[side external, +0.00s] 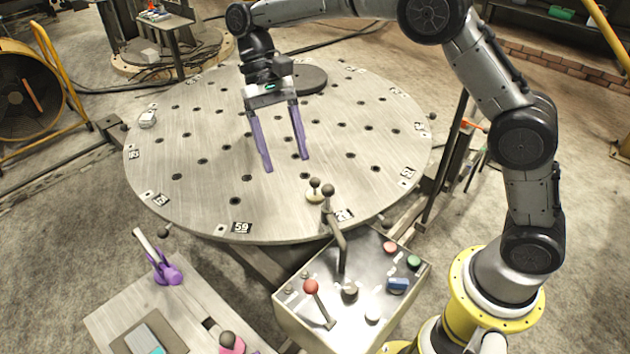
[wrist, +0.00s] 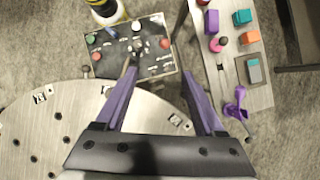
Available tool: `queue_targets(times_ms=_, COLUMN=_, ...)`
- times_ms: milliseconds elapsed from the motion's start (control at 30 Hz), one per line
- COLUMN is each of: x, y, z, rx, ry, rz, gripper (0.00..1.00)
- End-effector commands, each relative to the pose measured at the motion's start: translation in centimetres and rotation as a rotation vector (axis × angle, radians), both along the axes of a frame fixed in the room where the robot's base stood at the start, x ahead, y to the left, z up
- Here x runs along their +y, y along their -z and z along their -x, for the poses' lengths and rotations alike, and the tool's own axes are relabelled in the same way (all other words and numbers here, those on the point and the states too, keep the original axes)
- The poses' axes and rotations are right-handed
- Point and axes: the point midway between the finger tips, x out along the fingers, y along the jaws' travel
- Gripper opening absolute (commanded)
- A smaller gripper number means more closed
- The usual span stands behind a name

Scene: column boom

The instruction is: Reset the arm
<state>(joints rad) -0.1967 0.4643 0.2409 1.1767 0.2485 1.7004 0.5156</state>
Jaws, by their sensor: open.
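My gripper (side external: 287,163) has two long purple fingers, spread apart with nothing between them. It hangs over the round metal table (side external: 205,130), which has a grid of holes and numbered tags at its rim. The fingers also show in the wrist view (wrist: 167,75), where they point toward the control box (wrist: 133,50). In the side view the control box (side external: 290,310) stands in front of the table and carries a red-knobbed lever, a taller bent lever and coloured buttons. No contact between the fingers and the table is clear.
A side bench (side external: 200,290) at the lower left holds a purple piece with a handle (side external: 165,268), a grey block and a pink knob. A dark disc (side external: 308,79) lies on the table behind my gripper. A yellow-framed fan (side external: 25,95) stands at the far left.

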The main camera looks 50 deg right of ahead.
Motion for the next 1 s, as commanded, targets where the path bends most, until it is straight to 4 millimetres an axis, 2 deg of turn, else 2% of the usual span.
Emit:
queue_targets(times_ms=33, x=-0.9, y=-2.2, z=0.9, rx=-0.052, ry=0.011, rz=-0.005, gripper=0.71)
queue_targets(times_ms=200, x=-3.7, y=-7.2, z=4.7, rx=-0.209, ry=0.026, rz=-0.01, gripper=0.71)
queue_targets(times_ms=333, x=-5.7, y=-9.8, z=8.1, rx=-0.336, ry=0.025, rz=-0.007, gripper=0.71)
queue_targets(times_ms=500, x=-8.1, y=-11.5, z=13.0, rx=-0.506, ry=0.011, rz=0.008, gripper=0.71)
queue_targets(times_ms=600, x=-9.4, y=-11.6, z=15.9, rx=-0.607, ry=-0.007, rz=0.025, gripper=0.71)
queue_targets(times_ms=733, x=-10.9, y=-10.6, z=19.6, rx=-0.738, ry=-0.044, rz=0.057, gripper=0.71)
queue_targets(times_ms=900, x=-12.5, y=-7.5, z=23.4, rx=-0.89, ry=-0.13, rz=0.114, gripper=0.71)
queue_targets(times_ms=1000, x=-13.0, y=-5.4, z=24.3, rx=-0.936, ry=-0.193, rz=0.14, gripper=0.71)
